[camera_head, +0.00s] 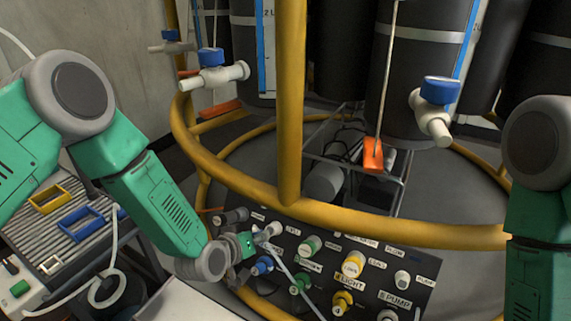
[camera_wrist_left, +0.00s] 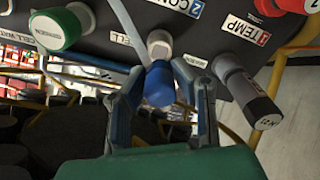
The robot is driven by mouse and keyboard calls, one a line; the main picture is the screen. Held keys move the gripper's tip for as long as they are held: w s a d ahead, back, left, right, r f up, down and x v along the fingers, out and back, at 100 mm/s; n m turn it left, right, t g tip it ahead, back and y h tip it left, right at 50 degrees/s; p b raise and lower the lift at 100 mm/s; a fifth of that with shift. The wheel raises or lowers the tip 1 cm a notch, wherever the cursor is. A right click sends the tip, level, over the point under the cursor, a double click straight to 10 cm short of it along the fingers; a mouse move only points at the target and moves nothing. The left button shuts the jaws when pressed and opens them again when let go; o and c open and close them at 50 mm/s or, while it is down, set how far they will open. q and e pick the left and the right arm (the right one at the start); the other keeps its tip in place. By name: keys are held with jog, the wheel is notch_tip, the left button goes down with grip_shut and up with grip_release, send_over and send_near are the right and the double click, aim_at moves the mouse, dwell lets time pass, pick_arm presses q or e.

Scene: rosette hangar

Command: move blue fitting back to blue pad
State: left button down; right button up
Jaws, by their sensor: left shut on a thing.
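The blue fitting (camera_wrist_left: 158,85) sits between the two fingers of my left gripper (camera_wrist_left: 160,98), which is shut on it. The fitting lines up with a pale port (camera_wrist_left: 159,45) on the dark panel; I cannot tell whether it is seated or only touching. In the head view, my left gripper (camera_head: 252,243) is at the panel's upper left, and its fingers mostly hide the fitting. The blue pad appears to be the blue rectangular frame (camera_head: 82,226) lying on the ribbed surface at left. My right arm shows at the right edge; its gripper is out of view.
The dark panel (camera_head: 330,243) carries several coloured knobs close by, including a green one (camera_head: 310,245) and a dark grey one (camera_wrist_left: 245,90). A pale hose (camera_head: 298,280) runs past the gripper. A yellow rail (camera_head: 330,222) crosses behind. A yellow frame (camera_head: 50,198) lies near the blue one.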

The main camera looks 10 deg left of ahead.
pick_arm(q)
jog(key=shift+p+v, duration=0.55)
jog(key=shift+v, duration=0.2)
jog(key=shift+f, duration=0.1)
jog(key=shift+s+d+f+y, duration=0.1)
jog(key=shift+d+f+y, duration=0.1)
jog(key=shift+f+y, duration=0.1)
jog(key=s+d+f+n+g+y, duration=0.1)
jog(key=s+d+f+n+g, duration=0.2)
jog(key=s, duration=0.5)
jog(key=s+d+f+n+g+y, duration=0.1)
jog(key=s+d+f+n+g, duration=0.3)
jog(key=s+d+f+n, duration=0.2)
jog(key=s+d+f+n+g+y, duration=0.1)
jog(key=s+d+f+n+g, duration=0.2)
jog(key=s, duration=0.7)
jog(key=shift+s+d+f+n+g+y, duration=0.15)
jog(key=shift+d+f+n, duration=0.25)
jog(key=shift+f+n, duration=0.25)
jog(key=shift+w+d+f+n+g+y, duration=0.1)
jog(key=shift+d+f+n, duration=0.25)
jog(key=shift+f+n, duration=0.25)
jog(key=shift+s+d+f+n+g+y, duration=0.15)
jog(key=shift+d+f+n, duration=0.3)
jog(key=shift+f, duration=0.35)
jog(key=shift+w+f, duration=0.1)
jog(key=shift+f, duration=2.75)
jog(key=shift+f+b, duration=0.3)
jog(key=shift+f, duration=0.1)
